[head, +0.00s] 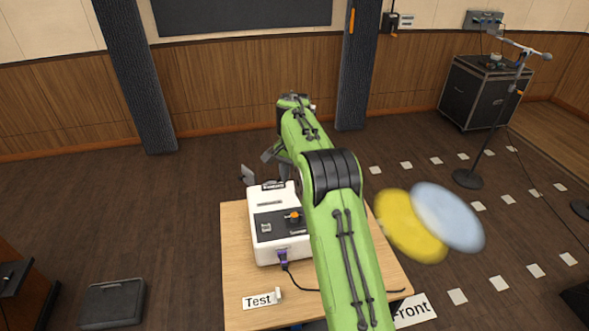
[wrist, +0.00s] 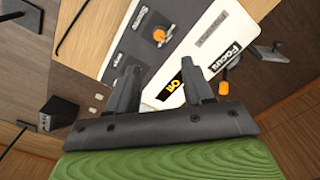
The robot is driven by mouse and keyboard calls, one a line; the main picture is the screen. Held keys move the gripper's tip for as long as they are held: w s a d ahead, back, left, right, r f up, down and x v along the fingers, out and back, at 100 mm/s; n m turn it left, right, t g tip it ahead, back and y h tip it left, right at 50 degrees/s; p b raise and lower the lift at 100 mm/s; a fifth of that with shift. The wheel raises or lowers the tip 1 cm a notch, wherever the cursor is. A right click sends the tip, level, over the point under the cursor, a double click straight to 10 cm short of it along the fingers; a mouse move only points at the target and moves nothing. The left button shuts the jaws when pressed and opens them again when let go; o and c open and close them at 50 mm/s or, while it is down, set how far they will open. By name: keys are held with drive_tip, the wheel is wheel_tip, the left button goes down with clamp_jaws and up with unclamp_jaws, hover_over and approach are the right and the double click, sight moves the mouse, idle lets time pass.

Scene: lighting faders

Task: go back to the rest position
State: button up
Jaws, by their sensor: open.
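My green arm reaches over the wooden table in the head view. My gripper (head: 272,152) shows there only in part, beyond the table's far edge side of the white control box (head: 262,240). In the wrist view the two dark fingers of my gripper (wrist: 160,72) stand apart with nothing held between them. The white box (wrist: 205,60) lies beyond the fingers, with a grey panel, an orange knob (wrist: 159,36) and a dark plate with a yellow "ON" mark (wrist: 173,86). The orange knob also shows in the head view (head: 293,217). Part of the box is hidden behind my arm.
The table (head: 235,285) carries a "Test" card (head: 259,300) and a dark cable. A yellow disc of light (head: 405,225) and a pale blue one (head: 455,218) overlap right of my arm. A microphone stand (head: 490,125) and black case (head: 475,92) stand farther right.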

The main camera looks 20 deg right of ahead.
drive_tip(key=shift+r, duration=1)
drive_tip(key=s+a+r+n+t, duration=0.1)
drive_tip(key=s+a+r+n, duration=0.2)
drive_tip(key=s+r, duration=0.4)
drive_tip(key=s+a+r+n+t, duration=0.1)
drive_tip(key=s+a+r+n, duration=0.15)
drive_tip(key=s+r, duration=0.35)
drive_tip(key=s+a+f+n+t, duration=0.1)
drive_tip(key=s+a+f+n, duration=0.1)
drive_tip(key=s, duration=0.9)
drive_tip(key=s+a+f+n+t, duration=0.2)
drive_tip(key=s+a+n, duration=0.1)
drive_tip(key=s, duration=0.8)
drive_tip(key=shift+a+n+t, duration=0.15)
drive_tip(key=shift+n+t, duration=0.15)
drive_tip(key=shift+n, duration=0.05)
drive_tip(key=shift+c, duration=0.4)
